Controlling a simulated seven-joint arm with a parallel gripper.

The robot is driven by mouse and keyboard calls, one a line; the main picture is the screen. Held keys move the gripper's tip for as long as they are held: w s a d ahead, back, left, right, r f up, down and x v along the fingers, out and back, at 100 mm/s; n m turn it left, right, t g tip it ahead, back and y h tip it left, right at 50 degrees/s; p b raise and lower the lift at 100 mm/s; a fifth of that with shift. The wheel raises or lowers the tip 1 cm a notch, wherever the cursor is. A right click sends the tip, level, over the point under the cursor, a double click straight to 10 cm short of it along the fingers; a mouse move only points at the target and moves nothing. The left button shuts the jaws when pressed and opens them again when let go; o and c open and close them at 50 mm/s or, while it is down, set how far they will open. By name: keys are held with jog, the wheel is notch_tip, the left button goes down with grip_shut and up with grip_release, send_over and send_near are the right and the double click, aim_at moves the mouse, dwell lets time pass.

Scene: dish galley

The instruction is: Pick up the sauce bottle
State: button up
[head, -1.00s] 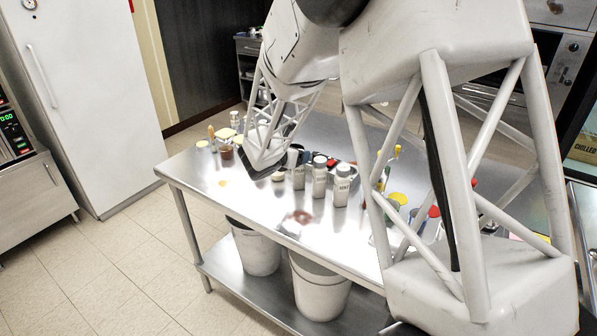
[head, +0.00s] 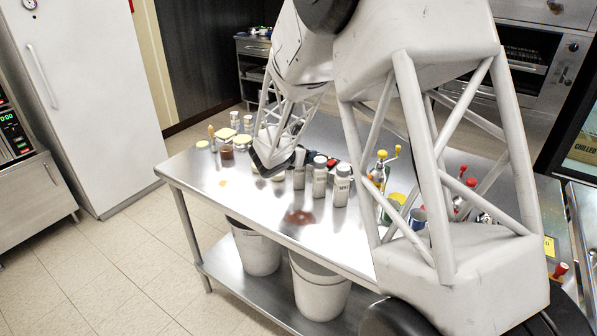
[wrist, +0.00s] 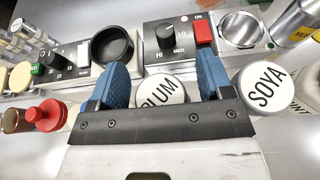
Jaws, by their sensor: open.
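Several bottles stand in a row on the steel table, among them three pale grey ones (head: 342,186) in the head view. In the wrist view, a round white lid marked PLUM (wrist: 160,90) lies between the two blue fingers of my gripper (wrist: 160,68). My gripper is open, and the lid is partly hidden behind its dark front plate. A white lid marked SOYA (wrist: 264,88) is just right of the right finger. Which bottle is the sauce bottle I cannot tell from its look alone. In the head view my fingertips are mostly hidden.
A hot plate with a red switch (wrist: 203,33) and a dial unit with a black cup (wrist: 112,46) stand beyond the lids. A red-topped item (wrist: 45,116) is at left. The table's front (head: 250,205) is mostly clear, with a brown stain (head: 300,217).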

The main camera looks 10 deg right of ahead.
grip_shut()
dwell(0.3)
jog(key=shift+r, duration=0.7)
notch_tip(320, 180, up, 2)
jog(key=shift+r, duration=0.1)
jog(key=s+r, duration=0.1)
jog(key=s, duration=1.5)
jog(key=shift+r, duration=0.2)
jog(key=shift+a, duration=0.1)
